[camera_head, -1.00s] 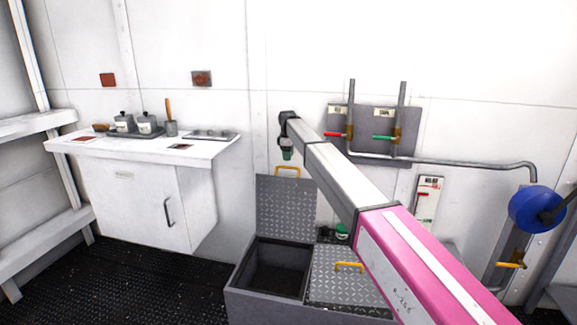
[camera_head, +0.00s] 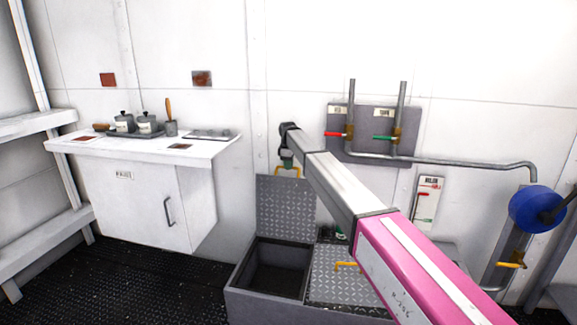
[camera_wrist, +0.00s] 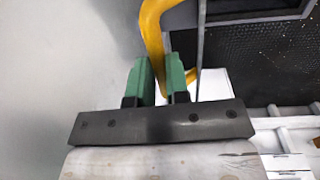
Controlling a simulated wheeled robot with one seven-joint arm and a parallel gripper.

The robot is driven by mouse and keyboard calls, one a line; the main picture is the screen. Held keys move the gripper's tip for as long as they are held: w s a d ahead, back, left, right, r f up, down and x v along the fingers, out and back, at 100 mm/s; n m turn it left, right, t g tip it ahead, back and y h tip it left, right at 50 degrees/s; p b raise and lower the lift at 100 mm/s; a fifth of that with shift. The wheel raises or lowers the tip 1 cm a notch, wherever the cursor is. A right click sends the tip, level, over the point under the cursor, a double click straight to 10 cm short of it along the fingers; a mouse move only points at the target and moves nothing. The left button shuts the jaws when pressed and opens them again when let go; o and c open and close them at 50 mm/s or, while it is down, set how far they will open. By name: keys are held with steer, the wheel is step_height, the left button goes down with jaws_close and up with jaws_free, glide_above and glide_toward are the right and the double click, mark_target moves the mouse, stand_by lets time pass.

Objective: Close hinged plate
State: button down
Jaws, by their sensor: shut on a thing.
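The hinged plate (camera_head: 285,208) is a grey diamond-tread lid standing upright at the back of a grey floor box (camera_head: 236,282), against the white wall. Its left compartment is open below the plate. A yellow handle (camera_head: 280,171) is on the plate's top edge. My gripper (camera_head: 288,165) is at this handle, and its green fingers are shut on it. In the wrist view the yellow handle (camera_wrist: 152,35) runs down between the green fingers of my gripper (camera_wrist: 162,82). The arm hides part of the box's right side.
A second tread plate (camera_head: 330,275) with a yellow handle (camera_head: 347,266) lies flat over the right compartment. A white cabinet (camera_head: 140,200) stands to the left. Pipes (camera_head: 450,163) and a blue wheel (camera_head: 537,209) are on the right. Black floor (camera_head: 150,285) is clear in front left.

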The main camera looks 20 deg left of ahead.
steer(key=s+d+t, duration=0.2)
steer(key=s, duration=0.6)
steer(key=s+d+t, duration=0.2)
steer(key=s, duration=0.6)
steer(key=t+y, duration=0.3)
steer(key=t, duration=0.7)
glide_above(261, 299)
steer(key=w, duration=0.3)
step_height(261, 299, down, 19)
steer(key=s+f+t, duration=0.1)
steer(key=f, duration=0.4)
steer(key=s+f+t, duration=0.1)
steer(key=s+f, duration=0.1)
steer(key=f, duration=0.3)
steer(key=s+d+f+t, duration=0.1)
steer(key=s+f, duration=0.1)
steer(key=f, duration=0.3)
steer(key=shift+f+t, duration=0.3)
steer(key=shift+t, duration=0.1)
steer(key=shift+s+d+f, duration=0.1)
steer(key=shift+d+f, duration=0.05)
steer(key=shift+f, duration=0.95)
steer(key=c, duration=1.1)
jaws_free()
